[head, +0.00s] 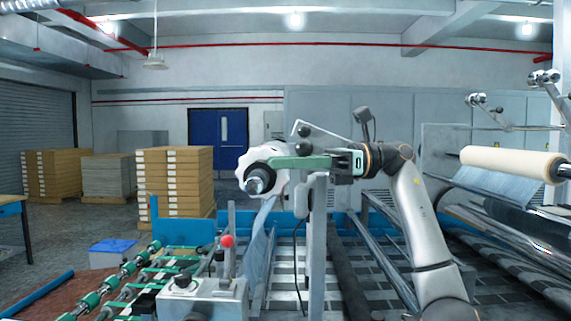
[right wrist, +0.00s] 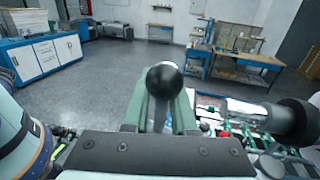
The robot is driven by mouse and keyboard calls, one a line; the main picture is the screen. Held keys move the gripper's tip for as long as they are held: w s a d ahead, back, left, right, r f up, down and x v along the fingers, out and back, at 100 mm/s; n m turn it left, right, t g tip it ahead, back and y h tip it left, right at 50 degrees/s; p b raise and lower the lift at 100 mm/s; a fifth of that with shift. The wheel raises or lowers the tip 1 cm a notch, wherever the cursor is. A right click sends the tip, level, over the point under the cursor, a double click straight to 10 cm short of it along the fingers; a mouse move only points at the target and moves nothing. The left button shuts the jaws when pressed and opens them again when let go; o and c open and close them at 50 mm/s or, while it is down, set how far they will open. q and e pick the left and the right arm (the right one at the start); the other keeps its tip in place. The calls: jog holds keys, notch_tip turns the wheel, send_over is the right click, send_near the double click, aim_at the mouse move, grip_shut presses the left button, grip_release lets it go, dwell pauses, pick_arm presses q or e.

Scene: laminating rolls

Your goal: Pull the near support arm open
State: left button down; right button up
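My right gripper (head: 290,162) has green fingers that point left in the head view, in front of the pale roll (head: 280,160) and its dark shaft end (head: 258,181). The near support arm shows as an upright grey post (head: 318,225) below the gripper. A black ball knob (head: 308,146) shows just above the fingers. In the right wrist view the black knob (right wrist: 165,82) sits between the green fingers, which are close on both sides of it; they appear shut on its handle. The lower part of the handle is hidden. My left gripper is out of view.
A control box (head: 200,298) with a red knob (head: 228,241) stands at the front. Green-wheeled rollers (head: 110,285) lie to its left. Another cream roll (head: 508,161) is at the right. Stacked boxes (head: 175,182) stand behind. Open floor (right wrist: 120,80) shows in the right wrist view.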

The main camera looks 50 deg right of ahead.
jog(key=o, duration=0.3)
jog(key=shift+s+r, duration=0.15)
jog(key=shift+r, duration=0.2)
jog(key=shift+a+f, duration=0.1)
jog(key=shift+f, duration=0.1)
jog(key=v, duration=1.2)
jog(key=shift+s+d, duration=0.15)
jog(key=shift+d, duration=0.05)
